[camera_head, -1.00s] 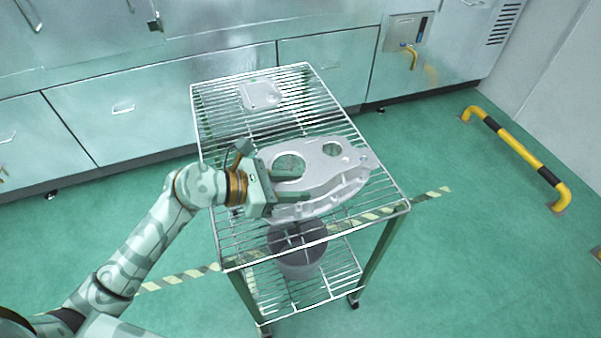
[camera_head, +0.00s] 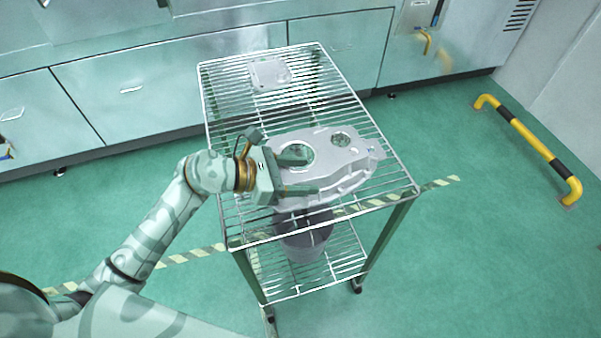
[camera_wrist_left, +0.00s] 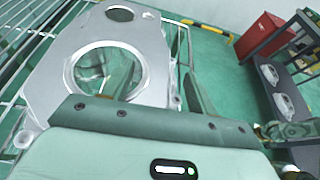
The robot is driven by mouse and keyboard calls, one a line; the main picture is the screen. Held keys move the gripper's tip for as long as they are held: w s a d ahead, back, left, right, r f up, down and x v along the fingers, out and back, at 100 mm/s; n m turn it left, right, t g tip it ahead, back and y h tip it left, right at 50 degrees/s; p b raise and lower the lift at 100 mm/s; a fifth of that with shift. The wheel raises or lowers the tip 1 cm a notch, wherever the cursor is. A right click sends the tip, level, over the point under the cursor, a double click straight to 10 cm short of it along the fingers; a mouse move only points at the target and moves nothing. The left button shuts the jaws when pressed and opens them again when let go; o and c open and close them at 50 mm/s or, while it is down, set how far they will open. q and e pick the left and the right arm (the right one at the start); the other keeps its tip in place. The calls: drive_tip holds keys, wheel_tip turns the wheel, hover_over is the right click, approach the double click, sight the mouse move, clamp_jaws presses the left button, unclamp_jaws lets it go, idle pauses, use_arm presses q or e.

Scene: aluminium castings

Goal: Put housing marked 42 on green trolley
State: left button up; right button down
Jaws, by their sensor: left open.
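The grey cast housing (camera_head: 350,160), with a large and a smaller round hole, lies flat on the top wire shelf of the trolley (camera_head: 228,210), which has dark green legs. I cannot read a number on it. My left gripper (camera_head: 298,173) is open at the housing's left end. One finger is at the large hole, the other is outside along the near side wall. In the left wrist view the housing (camera_wrist_left: 62,75) fills the upper left, with one finger seen at the large hole and the other past the edge. My right gripper is out of view.
A small light plate (camera_head: 270,74) lies at the shelf's far end. A dark bucket (camera_head: 305,240) stands on the lower shelf. A yellow-black floor rail (camera_head: 530,145) is at right. The wrist view shows a red box (camera_wrist_left: 262,38) and a dark rack holding castings (camera_wrist_left: 283,100).

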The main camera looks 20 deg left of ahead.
use_arm(q)
drive_tip(key=p+v, duration=0.1)
drive_tip(key=v, duration=1.1)
idle(1.0)
